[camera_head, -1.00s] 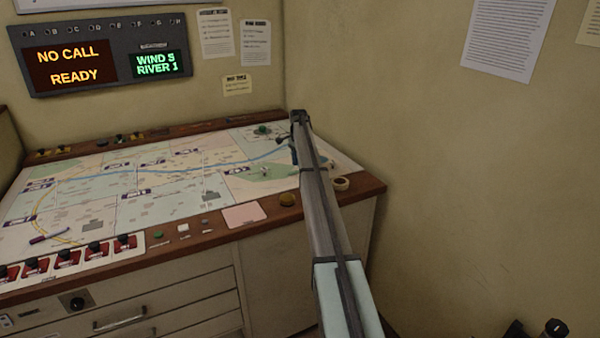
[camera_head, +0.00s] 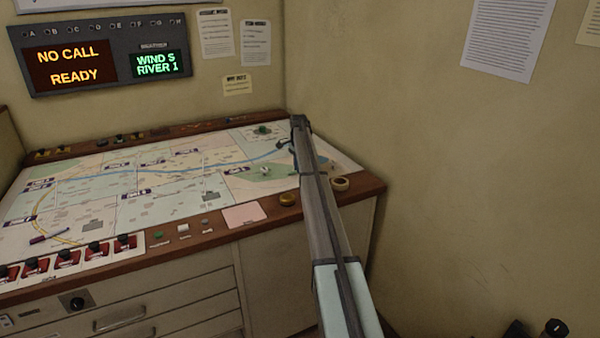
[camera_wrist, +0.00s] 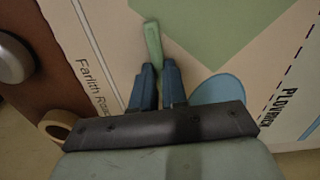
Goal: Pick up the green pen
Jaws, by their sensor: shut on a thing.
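The green pen (camera_wrist: 153,40) shows in the wrist view, sticking out beyond the fingertips of my gripper (camera_wrist: 159,72). My gripper is shut on it. The part of the pen between the fingers is mostly hidden. Below it lies the map, with a green area and a pale blue patch. I cannot tell how far the pen is above the map. In the head view, my gripper (camera_head: 283,144) is small and dark over the right part of the map, partly behind my arm. The green pen cannot be made out there.
The map table (camera_head: 120,215) has a wooden rim with red switches and buttons at the front. A roll of tape (camera_head: 340,184) stands on the right rim near my arm. A purple pen (camera_head: 50,238) lies at the map's left. A wall is close on the right.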

